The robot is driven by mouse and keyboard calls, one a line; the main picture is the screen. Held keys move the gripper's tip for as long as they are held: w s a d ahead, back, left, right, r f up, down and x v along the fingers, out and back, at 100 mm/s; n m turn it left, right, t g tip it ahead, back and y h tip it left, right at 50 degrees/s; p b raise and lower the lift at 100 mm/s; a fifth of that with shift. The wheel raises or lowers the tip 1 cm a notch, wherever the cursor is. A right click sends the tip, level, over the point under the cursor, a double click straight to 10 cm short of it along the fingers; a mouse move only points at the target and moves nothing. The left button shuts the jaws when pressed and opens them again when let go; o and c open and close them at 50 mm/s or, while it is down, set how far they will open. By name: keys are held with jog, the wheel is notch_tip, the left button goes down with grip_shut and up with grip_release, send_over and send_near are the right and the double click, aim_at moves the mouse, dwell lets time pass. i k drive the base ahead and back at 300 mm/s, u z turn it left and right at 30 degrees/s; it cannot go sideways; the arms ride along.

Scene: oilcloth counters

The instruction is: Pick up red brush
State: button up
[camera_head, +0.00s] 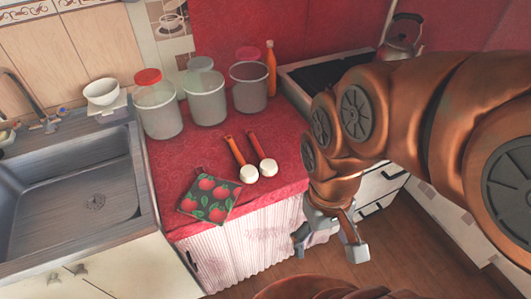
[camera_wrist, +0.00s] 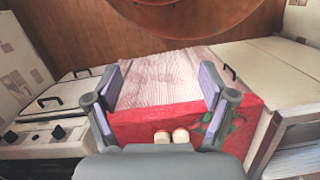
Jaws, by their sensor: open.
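The red brush (camera_head: 257,147) lies on the red oilcloth counter with its white head (camera_head: 268,167) towards the front edge. An orange-handled brush (camera_head: 235,150) lies just to its left, also with a white head. In the wrist view, two pale heads show at the bottom; the left one appears to be the red brush (camera_wrist: 162,137), and the handles are hidden behind my gripper. My gripper (camera_head: 328,245) is open and empty, beyond the counter's front right corner, lower than its top and apart from both brushes. Its spread fingers also show in the wrist view (camera_wrist: 161,86).
A strawberry-patterned pot holder (camera_head: 210,196) lies left of the brushes. Jars (camera_head: 158,108) and an orange bottle (camera_head: 270,70) stand behind. The sink (camera_head: 80,185) is at left; the stove (camera_head: 335,72) with a kettle (camera_head: 402,37) is at right. The counter's right front is clear.

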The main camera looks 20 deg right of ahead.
aim_at(268, 167)
jog(key=k, duration=0.5)
jog(key=u, duration=2.3)
jog(key=i, duration=1.2)
jog(key=z, duration=2)
